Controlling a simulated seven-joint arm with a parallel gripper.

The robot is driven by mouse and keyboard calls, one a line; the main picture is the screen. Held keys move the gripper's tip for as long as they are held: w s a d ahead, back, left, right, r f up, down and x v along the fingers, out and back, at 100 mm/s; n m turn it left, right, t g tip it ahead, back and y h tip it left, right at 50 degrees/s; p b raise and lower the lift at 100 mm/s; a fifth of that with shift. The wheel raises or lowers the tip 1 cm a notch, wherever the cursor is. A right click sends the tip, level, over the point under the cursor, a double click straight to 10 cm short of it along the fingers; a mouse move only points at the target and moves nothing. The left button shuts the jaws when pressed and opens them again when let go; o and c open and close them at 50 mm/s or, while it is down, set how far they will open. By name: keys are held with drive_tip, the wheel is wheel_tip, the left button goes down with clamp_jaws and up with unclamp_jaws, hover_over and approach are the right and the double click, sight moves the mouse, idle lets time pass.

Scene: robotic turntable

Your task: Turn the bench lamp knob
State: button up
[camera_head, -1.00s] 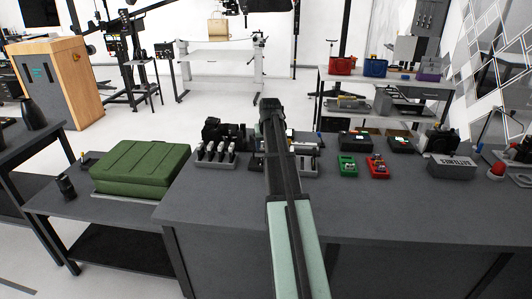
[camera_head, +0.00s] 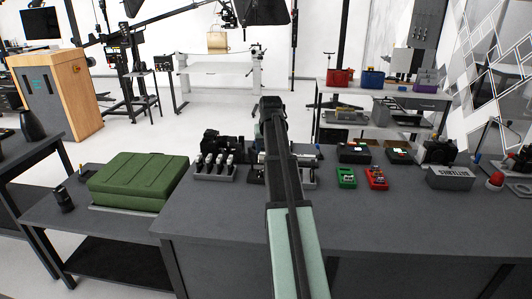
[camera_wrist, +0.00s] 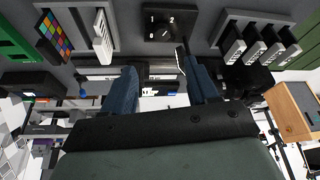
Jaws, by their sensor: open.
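A black block with a knob (camera_wrist: 167,33) and the white marks 0, 1 and 2 shows at the top middle of the wrist view. I take it as the bench lamp knob. My gripper (camera_wrist: 158,62) is open, its two blue fingers apart, with the knob showing just beyond the fingertips; no contact is visible. In the head view my arm reaches over the dark bench (camera_head: 370,225) and hides most of the knob's surroundings. The gripper's fingers cannot be made out there.
A rack of several upright black-and-white devices (camera_head: 213,166) stands left of my arm. A green case (camera_head: 138,180) lies further left. To the right are a green tray (camera_head: 346,178), a red tray (camera_head: 377,178) and a batteries box (camera_head: 450,178). The bench front is clear.

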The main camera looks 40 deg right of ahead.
drive_tip(key=w+d+f+y, duration=0.1)
drive_tip(key=d, duration=1.1)
drive_tip(key=w+a+n+g+y, duration=0.15)
drive_tip(key=a+n+y, duration=0.3)
drive_tip(key=n, duration=1.35)
drive_tip(key=shift+y, duration=0.35)
drive_tip(key=x, duration=1.2)
drive_tip(key=shift+f, duration=0.4)
